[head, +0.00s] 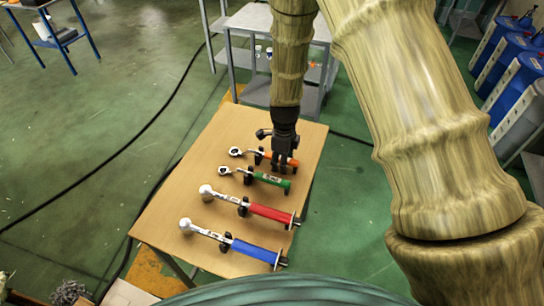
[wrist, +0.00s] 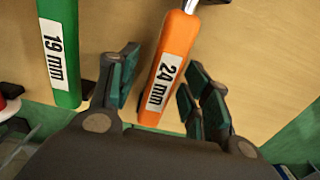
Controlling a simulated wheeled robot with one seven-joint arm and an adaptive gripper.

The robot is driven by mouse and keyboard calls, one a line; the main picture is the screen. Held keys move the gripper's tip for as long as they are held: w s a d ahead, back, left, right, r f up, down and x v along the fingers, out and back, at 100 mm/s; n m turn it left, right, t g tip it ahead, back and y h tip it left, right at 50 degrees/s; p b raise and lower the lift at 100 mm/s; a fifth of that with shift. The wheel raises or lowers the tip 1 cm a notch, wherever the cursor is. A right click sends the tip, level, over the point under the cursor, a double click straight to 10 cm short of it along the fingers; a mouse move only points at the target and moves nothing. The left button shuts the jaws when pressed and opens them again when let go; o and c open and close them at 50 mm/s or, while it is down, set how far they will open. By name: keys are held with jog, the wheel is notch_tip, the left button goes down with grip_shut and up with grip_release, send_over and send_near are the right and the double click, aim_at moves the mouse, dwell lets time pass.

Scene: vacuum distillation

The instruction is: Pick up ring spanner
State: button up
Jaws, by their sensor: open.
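Several long-handled tools lie in a row on the wooden table. The farthest has an orange handle (head: 293,162) and a dark-rimmed ring-like head (head: 236,152); the wrist view shows the handle labelled 24 mm (wrist: 168,72). Nearer is a similar green-handled tool (head: 272,180), labelled 19 mm in the wrist view (wrist: 61,50). I cannot tell which one the task calls the ring spanner. My gripper (head: 281,165) is open above the orange handle. In the wrist view, my fingers (wrist: 160,72) are on either side of that handle, with gaps visible; it is not clasped.
A red-handled tool (head: 270,213) and a blue-handled tool (head: 254,251) with pale round heads lie nearer on the table (head: 165,222). The tools rest on small black holders. A grey metal trolley (head: 250,20) stands behind. Blue containers (head: 515,85) are at the right.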

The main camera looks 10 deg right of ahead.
grip_shut()
jog(key=shift+r, duration=0.1)
dwell(0.6)
